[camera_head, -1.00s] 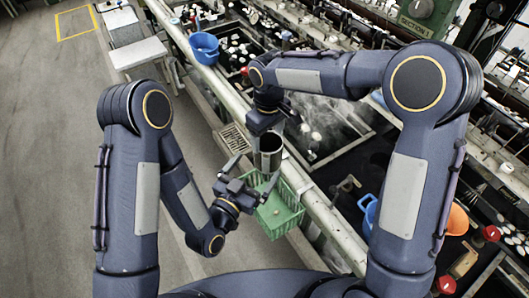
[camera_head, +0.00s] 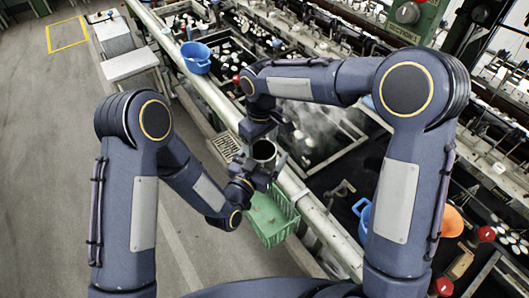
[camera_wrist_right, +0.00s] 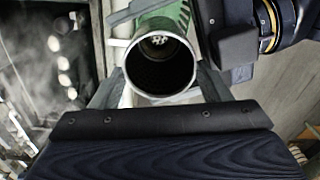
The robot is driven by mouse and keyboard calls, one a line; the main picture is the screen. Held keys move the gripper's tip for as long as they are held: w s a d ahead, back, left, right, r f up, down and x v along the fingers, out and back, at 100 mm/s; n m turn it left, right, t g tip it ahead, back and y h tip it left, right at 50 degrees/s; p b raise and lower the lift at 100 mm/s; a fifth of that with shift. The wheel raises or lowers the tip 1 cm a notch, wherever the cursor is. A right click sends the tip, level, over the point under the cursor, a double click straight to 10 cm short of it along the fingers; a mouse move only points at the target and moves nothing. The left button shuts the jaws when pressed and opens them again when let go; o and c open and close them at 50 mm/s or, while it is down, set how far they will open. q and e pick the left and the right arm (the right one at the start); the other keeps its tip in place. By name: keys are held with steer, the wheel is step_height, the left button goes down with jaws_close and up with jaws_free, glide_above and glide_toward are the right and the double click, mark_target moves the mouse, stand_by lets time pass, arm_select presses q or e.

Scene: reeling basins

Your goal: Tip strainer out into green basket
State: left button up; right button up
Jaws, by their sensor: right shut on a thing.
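The strainer (camera_head: 264,150) is a grey metal cylinder, nearly upright with its mouth up. In the right wrist view I look into the strainer (camera_wrist_right: 160,92); its inside is dark, with a small patch of light holes deep down. My right gripper (camera_head: 263,136) is shut on it near the rim, one finger on each side. My left gripper (camera_head: 261,175) is at the strainer's lower part, its fingers apart on either side; contact is unclear. The green basket (camera_head: 272,222) stands below and slightly nearer, partly hidden by the left gripper. Its visible inside looks empty.
A pale pipe rail (camera_head: 318,215) runs along the basin edge just right of the basket. A blue bucket (camera_head: 196,57) stands farther back by the rail. A dark, steaming basin (camera_head: 335,140) lies to the right.

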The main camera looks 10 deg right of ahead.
arm_select(q)
steer(key=c, duration=0.7)
steer(key=shift+c, duration=1.2)
arm_select(e)
steer(key=o, duration=1.4)
steer(key=shift+o, duration=0.2)
steer(key=shift+s+a, duration=0.1)
